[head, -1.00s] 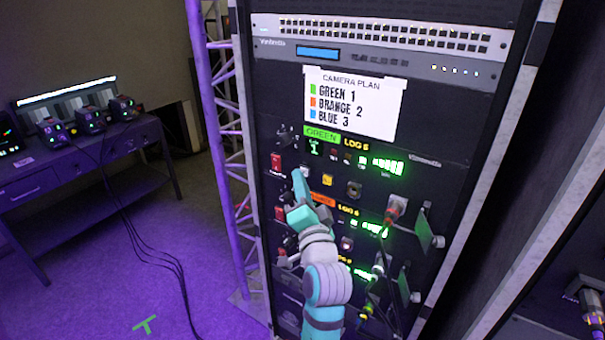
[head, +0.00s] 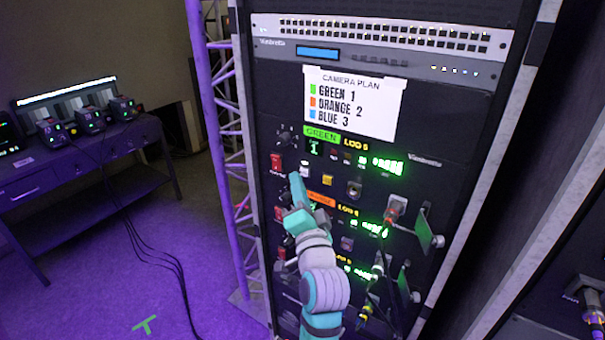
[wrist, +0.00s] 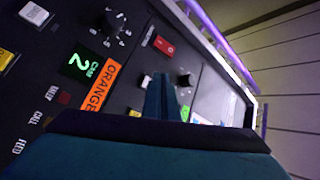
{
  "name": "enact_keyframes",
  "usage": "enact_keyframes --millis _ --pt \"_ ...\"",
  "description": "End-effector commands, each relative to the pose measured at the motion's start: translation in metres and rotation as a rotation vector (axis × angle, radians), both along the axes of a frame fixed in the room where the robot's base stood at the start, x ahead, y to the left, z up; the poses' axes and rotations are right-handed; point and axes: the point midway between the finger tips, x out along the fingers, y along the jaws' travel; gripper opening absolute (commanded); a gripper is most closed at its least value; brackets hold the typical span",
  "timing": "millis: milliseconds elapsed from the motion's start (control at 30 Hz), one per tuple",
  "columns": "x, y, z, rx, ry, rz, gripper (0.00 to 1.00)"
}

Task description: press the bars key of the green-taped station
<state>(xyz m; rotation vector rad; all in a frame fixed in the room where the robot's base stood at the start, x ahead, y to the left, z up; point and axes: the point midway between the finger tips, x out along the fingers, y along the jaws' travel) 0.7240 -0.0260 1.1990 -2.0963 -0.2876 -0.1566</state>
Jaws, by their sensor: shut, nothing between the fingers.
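The green-taped station is the top one on the rack, marked by a green label (head: 321,134) and a camera number 1. Below the label are a red switch (head: 277,161), a white key (head: 305,169) and a yellow key (head: 327,180).
The orange-taped station (head: 321,200) is below, partly behind my arm, with another station lower. A red-ended plug (head: 395,208) and a protruding green plate (head: 424,231) are at right. A camera plan sheet (head: 355,100) is above. A purple-lit truss stands left of the rack.

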Motion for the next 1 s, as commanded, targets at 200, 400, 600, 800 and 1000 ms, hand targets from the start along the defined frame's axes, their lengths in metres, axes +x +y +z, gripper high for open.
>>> enact_keyframes --millis 200,400,600,800,1000 --pt "-0.015 0.011 0.0 -0.001 0.0 0.001 0.0" --pt "-0.029 0.022 0.0 0.0 0.0 0.001 0.0" --pt "-0.042 0.032 0.0 -0.001 0.0 0.002 0.0" --pt "-0.046 0.032 0.0 0.0 0.0 -0.002 0.0" --pt "-0.046 0.031 0.0 0.0 0.0 -0.004 0.0"
